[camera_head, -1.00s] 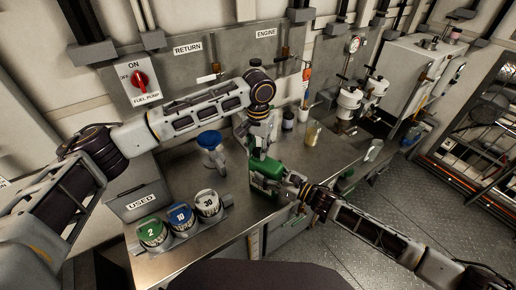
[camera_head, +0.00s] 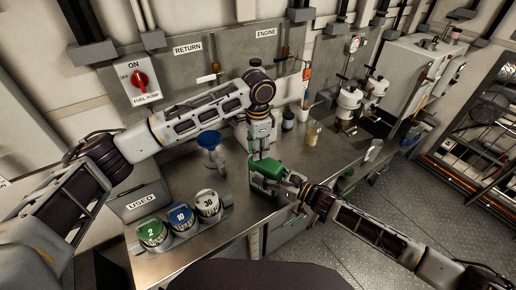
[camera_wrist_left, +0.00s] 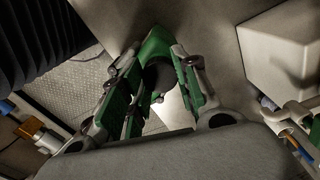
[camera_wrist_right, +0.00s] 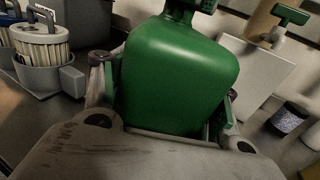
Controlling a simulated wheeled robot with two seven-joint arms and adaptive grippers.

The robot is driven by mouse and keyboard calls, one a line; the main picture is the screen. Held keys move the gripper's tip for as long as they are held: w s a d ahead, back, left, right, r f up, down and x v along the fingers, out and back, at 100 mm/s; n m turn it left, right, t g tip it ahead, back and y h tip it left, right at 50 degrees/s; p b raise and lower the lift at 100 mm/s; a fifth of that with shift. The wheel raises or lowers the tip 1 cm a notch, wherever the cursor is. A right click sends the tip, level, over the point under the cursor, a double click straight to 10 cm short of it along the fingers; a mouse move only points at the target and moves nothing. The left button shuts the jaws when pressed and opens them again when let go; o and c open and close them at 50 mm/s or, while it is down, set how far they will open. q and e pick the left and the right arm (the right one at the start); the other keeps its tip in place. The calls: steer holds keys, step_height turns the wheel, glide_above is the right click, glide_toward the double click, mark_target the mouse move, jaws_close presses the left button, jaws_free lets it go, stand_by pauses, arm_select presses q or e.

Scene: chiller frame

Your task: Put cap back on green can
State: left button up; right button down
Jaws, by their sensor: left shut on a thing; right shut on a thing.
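The green can (camera_head: 268,170) is near the front edge of the metal bench. My right gripper (camera_head: 286,186) is shut on its body, and the can fills the space between the fingers in the right wrist view (camera_wrist_right: 178,75). My left gripper (camera_head: 258,152) points down just above the top of the can. It is shut on a small dark piece (camera_wrist_left: 160,78), which looks like the cap, with part of the green can beyond it. The can's mouth is hidden, so I cannot tell whether the cap touches it.
A blue funnel-like item (camera_head: 209,141) stands left of the can. Several numbered filters, including a green-topped one (camera_head: 151,231), sit in a grey holder at front left beside the USED box (camera_head: 139,202). A yellowish container (camera_head: 312,133) stands behind right. Bare bench lies between.

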arm_select(q)
steer(key=m, duration=0.2)
steer(key=shift+s+d+m, duration=0.1)
steer(key=shift+d+m, duration=0.05)
steer(key=shift+m, duration=0.25)
steer(key=o, duration=1.1)
steer(key=shift+r, duration=0.1)
steer(key=shift+r, duration=2.15)
steer(key=shift+r+n, duration=0.15)
steer(key=shift+n, duration=0.15)
steer(key=shift+r+n, duration=0.8)
steer(key=shift+n, duration=0.4)
steer(key=shift+r+n, duration=0.8)
steer(key=shift+n, duration=0.4)
